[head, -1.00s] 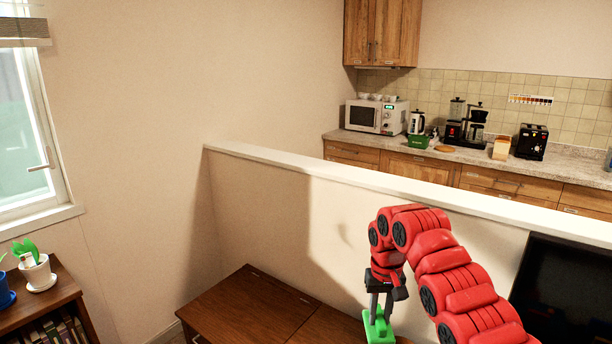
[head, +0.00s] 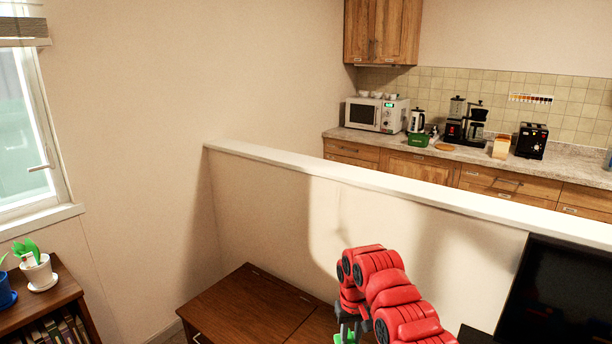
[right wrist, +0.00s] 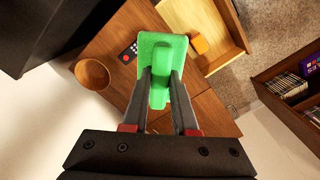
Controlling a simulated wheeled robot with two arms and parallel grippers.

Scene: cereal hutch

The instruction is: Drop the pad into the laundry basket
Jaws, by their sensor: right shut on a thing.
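The green pad (right wrist: 163,52) has a raised green grip on its back. My right gripper (right wrist: 160,92) is shut on that grip in the right wrist view, with the dark fingers on either side of it. In the head view the right gripper (head: 349,326) hangs at the bottom edge, in front of the low wall, and only a bit of the pad (head: 345,338) shows below it. The pad is held above a wooden cabinet (right wrist: 112,40). I see no laundry basket in either view. My left gripper is not in view.
On the wooden cabinet are a round bowl (right wrist: 91,73) and a remote (right wrist: 128,52). A bookshelf (right wrist: 295,85) stands across the floor. A dark screen (head: 555,295) is at the right.

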